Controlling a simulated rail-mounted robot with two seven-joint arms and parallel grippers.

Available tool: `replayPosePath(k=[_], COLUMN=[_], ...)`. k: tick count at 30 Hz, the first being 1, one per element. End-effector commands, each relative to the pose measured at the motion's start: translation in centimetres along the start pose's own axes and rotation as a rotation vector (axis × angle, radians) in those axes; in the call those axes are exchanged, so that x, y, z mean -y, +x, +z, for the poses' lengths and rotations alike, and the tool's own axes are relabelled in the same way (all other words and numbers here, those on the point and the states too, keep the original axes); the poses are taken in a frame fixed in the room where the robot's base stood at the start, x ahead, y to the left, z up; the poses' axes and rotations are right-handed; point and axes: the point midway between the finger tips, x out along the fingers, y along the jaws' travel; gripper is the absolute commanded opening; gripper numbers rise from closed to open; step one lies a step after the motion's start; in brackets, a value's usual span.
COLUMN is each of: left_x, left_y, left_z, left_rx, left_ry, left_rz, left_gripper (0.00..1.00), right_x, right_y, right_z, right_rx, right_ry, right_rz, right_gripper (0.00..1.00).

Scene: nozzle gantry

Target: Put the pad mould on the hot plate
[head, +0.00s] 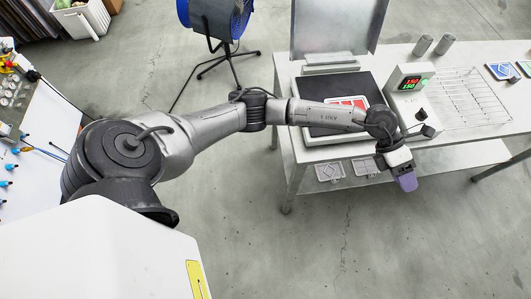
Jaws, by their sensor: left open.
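The hot plate (313,87) is a black square slab on the table, with a control box (409,82) on its right showing lit red and green digits. A flat red piece with white markings (350,101) lies on the slab, partly hidden by my left forearm; it may be the pad mould, but I cannot tell for sure. Two grey framed pieces (329,172) (366,166) sit low at the table's front side. My left gripper (406,182) has purple fingers, is open, and hangs in front of the table's front edge, apart from these pieces. My right gripper is not seen.
A wire rack (465,97) stands right of the control box, with blue patterned pieces (500,71) beyond it. Two metal cups (423,45) (444,45) stand behind. A raised metal panel (335,28) is behind the slab. A blue fan (216,17) stands left. Floor in front is clear.

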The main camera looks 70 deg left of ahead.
Motion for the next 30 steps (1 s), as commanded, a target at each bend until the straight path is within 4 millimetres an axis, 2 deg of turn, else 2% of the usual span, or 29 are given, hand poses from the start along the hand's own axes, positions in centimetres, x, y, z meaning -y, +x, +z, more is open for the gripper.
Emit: replayPosePath(k=[1,2,3,6,8,10,14,17,20,21,25,27,30], left_x=[2.5,3.9,5.5,8.2,8.6,8.1,4.7,1.1,-2.1,-3.0,-4.3,-4.1,-3.3], left_y=[1.5,2.0,2.1,1.3,0.2,-1.4,-4.3,-5.9,-6.6,-6.8,-6.9,-7.0,-7.1], left_z=[-0.7,-0.8,-0.9,-0.8,-0.9,-1.4,-4.0,-8.0,-13.7,-16.3,-24.6,-28.6,-33.1], left_rx=[0.099,0.163,0.253,0.481,0.619,0.777,1.054,1.237,1.378,1.419,1.489,1.493,1.475], left_ry=[-0.054,-0.093,-0.155,-0.351,-0.495,-0.684,-1.082,-1.419,-1.761,-1.892,-2.267,-2.423,-2.593], left_rz=[-0.143,-0.222,-0.320,-0.530,-0.627,-0.712,-0.779,-0.743,-0.632,-0.570,-0.324,-0.185,-0.005], left_gripper=[0.47,0.47,0.47,0.47,0.47,0.47,0.47,0.47,0.47,0.47,0.47,0.47,0.47], right_x=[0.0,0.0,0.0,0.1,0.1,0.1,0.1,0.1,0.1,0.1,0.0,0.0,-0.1], right_y=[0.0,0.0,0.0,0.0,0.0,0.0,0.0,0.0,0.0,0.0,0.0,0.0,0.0], right_z=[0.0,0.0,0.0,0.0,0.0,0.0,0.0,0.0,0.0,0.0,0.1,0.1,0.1], right_rx=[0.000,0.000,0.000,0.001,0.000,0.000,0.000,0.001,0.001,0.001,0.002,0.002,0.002], right_ry=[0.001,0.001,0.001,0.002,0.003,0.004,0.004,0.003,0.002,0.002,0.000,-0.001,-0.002], right_rz=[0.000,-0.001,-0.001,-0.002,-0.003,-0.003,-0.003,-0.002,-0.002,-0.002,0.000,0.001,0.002], right_gripper=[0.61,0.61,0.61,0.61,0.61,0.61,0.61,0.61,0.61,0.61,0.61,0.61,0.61])
